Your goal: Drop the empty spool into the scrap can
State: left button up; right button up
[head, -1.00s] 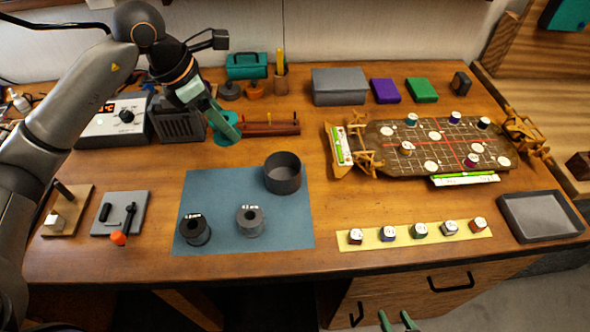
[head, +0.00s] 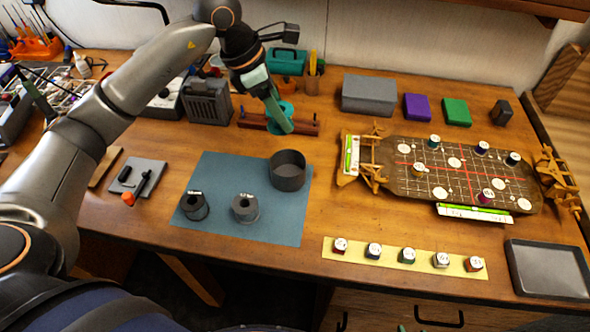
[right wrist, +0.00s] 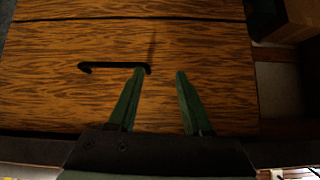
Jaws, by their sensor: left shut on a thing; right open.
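My left gripper (head: 282,124) is shut on a teal round thing (head: 289,108), which looks like the empty spool. It is in front of the wooden peg rack and partly hidden by the fingers. The dark grey round can (head: 288,182), open at the top, stands on the blue mat (head: 225,168), below and slightly right of the gripper in the head view. Two dark spools, a left one (head: 194,206) and a right one (head: 244,208), stand on the mat. My right gripper (right wrist: 160,75) is open and empty before a wooden drawer front.
The wooden rack (head: 305,124) lies behind the mat. A game-like board (head: 410,190) and a grey tray (head: 548,270) are on the right. A yellow strip (head: 390,246) with several small jars lies in front. A black drawer handle (right wrist: 112,66) shows in the right wrist view.

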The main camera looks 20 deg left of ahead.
pick_arm(q)
jog(key=shift+f+b, duration=1.8)
jog(key=shift+f, duration=1.25)
jog(key=o, duration=1.4)
jog(key=shift+r, duration=0.1)
jog(key=v, duration=1.2)
jog(key=shift+b, duration=0.45)
jog(key=shift+s+r, duration=0.1)
jog(key=shift+r, duration=0.05)
